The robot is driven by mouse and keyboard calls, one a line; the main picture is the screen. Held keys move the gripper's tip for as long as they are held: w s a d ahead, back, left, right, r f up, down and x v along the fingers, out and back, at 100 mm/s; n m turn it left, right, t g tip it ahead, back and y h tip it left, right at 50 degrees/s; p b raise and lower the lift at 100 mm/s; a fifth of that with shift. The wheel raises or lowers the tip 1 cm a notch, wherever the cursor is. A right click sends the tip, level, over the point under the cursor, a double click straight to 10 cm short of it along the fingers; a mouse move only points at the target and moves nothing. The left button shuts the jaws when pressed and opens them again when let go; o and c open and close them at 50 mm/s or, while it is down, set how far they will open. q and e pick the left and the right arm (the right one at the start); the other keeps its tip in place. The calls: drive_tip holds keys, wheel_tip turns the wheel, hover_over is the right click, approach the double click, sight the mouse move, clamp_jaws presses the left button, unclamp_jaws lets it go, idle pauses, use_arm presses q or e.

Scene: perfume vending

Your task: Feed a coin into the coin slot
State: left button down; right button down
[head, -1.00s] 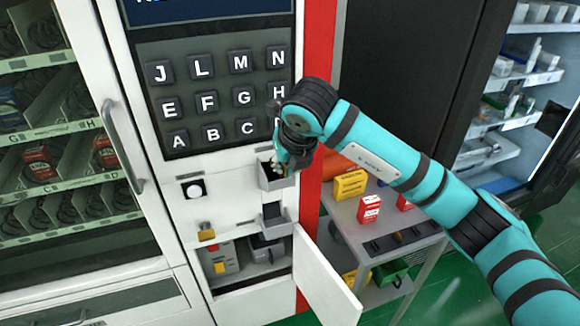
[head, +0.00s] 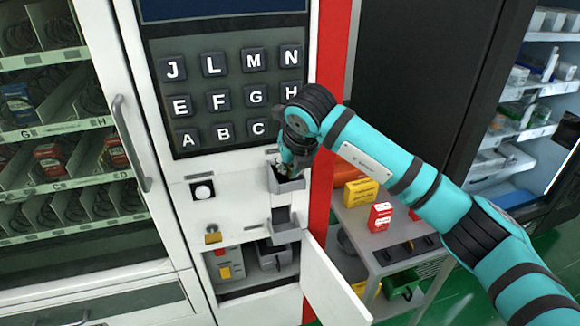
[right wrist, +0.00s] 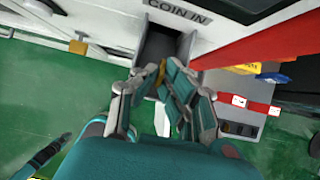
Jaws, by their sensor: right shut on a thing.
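The coin slot is a grey open tray (head: 288,185) on the white front of the vending machine. In the right wrist view, the tray (right wrist: 157,46) lies under a "COIN IN" label. My right gripper (head: 287,170) is at the tray's mouth. In the right wrist view, the right gripper (right wrist: 156,78) is shut on a small gold coin (right wrist: 161,72), held at the near edge of the tray. The fingers hide much of the coin, and I cannot tell whether it touches the tray.
A letter keypad (head: 228,95) is above the slot. A second grey tray (head: 284,225) is below it. An open white door (head: 332,285) juts out at lower right. A grey table (head: 375,238) with small boxes stands to the right.

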drive_tip(key=c, duration=1.4)
unclamp_jaws()
drive_tip(key=v, duration=1.2)
